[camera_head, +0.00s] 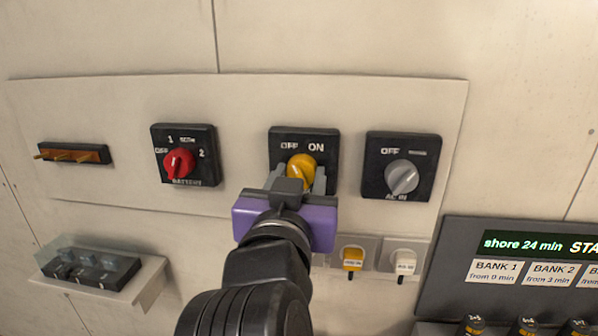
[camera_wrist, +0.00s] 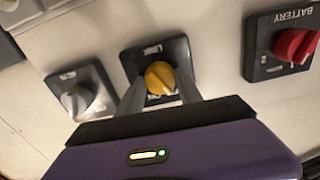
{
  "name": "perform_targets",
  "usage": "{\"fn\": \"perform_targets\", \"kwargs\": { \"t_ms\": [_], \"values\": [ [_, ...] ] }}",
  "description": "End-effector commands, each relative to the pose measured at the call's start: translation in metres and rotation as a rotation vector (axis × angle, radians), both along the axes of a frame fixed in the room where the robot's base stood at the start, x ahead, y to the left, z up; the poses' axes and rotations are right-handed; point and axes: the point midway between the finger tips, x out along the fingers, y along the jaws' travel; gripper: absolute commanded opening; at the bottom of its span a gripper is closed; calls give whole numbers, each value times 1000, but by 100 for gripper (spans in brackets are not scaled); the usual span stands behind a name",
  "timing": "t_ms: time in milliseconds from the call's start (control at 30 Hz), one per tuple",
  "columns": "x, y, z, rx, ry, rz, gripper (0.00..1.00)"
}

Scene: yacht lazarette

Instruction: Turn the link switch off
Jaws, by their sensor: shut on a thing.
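The link switch is a black square plate (camera_head: 328,135) with a yellow knob (camera_head: 302,167), at the middle of the wall panel between two other switches. Its plate reads OFF at the left and ON at the right. My gripper (camera_head: 300,182) is shut on the yellow knob, with one grey finger on each side. The wrist view also shows the fingers (camera_wrist: 160,93) at both sides of the yellow knob (camera_wrist: 160,78). The gripper's purple body hides the lower part of the plate in the head view. The knob's exact pointing direction is hard to tell.
A red battery switch (camera_head: 179,163) is to the left and a grey AC IN switch (camera_head: 401,177) is close on the right. Yellow and white plugs (camera_head: 352,260) sit below the panel. A dark display console (camera_head: 450,240) stands at the lower right.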

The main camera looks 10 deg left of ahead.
Motion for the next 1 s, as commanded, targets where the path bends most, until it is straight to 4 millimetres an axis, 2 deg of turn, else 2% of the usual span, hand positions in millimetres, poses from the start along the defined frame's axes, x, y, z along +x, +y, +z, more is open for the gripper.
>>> {"fn": "perform_targets", "kwargs": {
  "t_ms": [633, 667, 733, 767, 1000],
  "values": [
    [0, 0, -2, -54, 5, 0, 2],
    [0, 0, -2, -54, 5, 0, 46],
    [0, 0, -2, -54, 5, 0, 60],
    [0, 0, -1, -53, 4, 0, 64],
    [0, 0, -1, -52, 3, 0, 64]
  ]
}}
